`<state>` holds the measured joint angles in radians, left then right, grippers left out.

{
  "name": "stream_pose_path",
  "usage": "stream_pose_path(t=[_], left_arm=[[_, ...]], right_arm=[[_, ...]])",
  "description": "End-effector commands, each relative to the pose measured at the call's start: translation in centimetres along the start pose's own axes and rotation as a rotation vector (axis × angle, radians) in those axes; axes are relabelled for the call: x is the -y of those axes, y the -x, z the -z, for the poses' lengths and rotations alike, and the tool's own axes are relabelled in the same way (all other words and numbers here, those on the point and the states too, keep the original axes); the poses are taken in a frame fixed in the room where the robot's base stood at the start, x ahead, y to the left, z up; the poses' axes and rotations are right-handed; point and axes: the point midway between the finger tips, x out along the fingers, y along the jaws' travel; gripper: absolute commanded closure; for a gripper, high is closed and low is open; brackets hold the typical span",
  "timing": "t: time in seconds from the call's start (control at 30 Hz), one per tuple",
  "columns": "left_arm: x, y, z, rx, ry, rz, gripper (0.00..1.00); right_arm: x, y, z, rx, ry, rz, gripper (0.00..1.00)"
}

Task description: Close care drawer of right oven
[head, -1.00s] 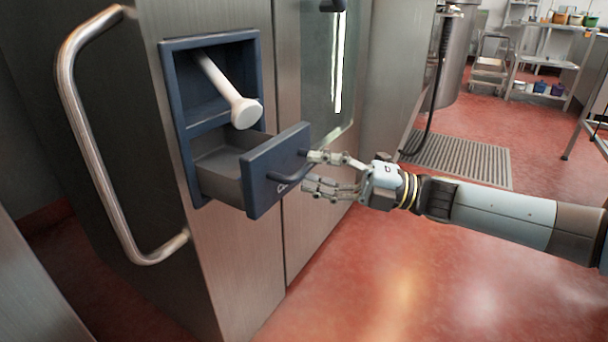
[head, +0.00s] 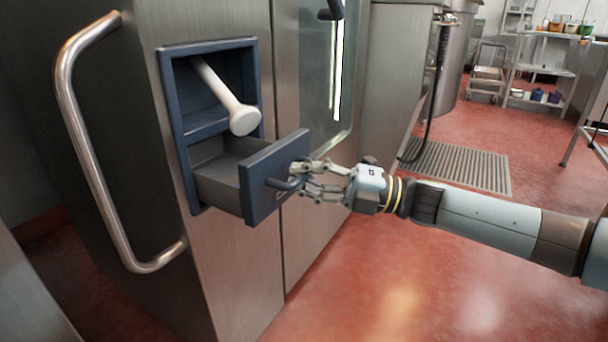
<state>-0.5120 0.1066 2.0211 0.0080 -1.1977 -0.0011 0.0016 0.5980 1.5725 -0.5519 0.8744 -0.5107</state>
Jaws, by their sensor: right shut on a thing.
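The care drawer (head: 278,172) is a small grey drawer with a dark blue front, low in a blue-framed recess of the steel oven (head: 232,270). It stands partly pulled out, and its open inside shows empty. A dark bar handle (head: 281,185) sits on its front. My right gripper (head: 300,179) reaches in from the right with its fingers at the drawer front, shut on the handle. The fingers cover part of the handle. My left gripper is not in view.
A white rod with a round end (head: 243,120) sticks out of the recess above the drawer. A large curved steel handle (head: 95,165) stands at the left. A floor grate (head: 460,163) and open red floor lie to the right.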

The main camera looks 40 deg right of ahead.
Motion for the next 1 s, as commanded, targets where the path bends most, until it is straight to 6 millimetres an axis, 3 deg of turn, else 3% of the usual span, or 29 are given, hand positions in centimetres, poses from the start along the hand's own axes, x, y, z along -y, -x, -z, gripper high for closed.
stream_pose_path(t=[0.27,0.37,0.7,0.83,1.0], left_arm=[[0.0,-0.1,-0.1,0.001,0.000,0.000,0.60],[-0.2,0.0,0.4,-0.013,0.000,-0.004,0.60],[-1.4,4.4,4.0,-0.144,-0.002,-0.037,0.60],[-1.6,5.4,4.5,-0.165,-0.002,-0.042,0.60],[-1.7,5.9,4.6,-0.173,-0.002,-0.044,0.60]], right_arm=[[0.0,-0.1,-0.1,0.000,-0.002,-0.002,1.00],[0.4,-1.0,-0.4,-0.001,-0.003,-0.003,1.00],[2.3,-9.2,-3.9,0.002,-0.004,-0.005,1.00],[2.4,-11.2,-4.7,0.002,-0.004,-0.003,1.00],[2.4,-12.0,-5.0,0.001,-0.004,-0.001,1.00]])
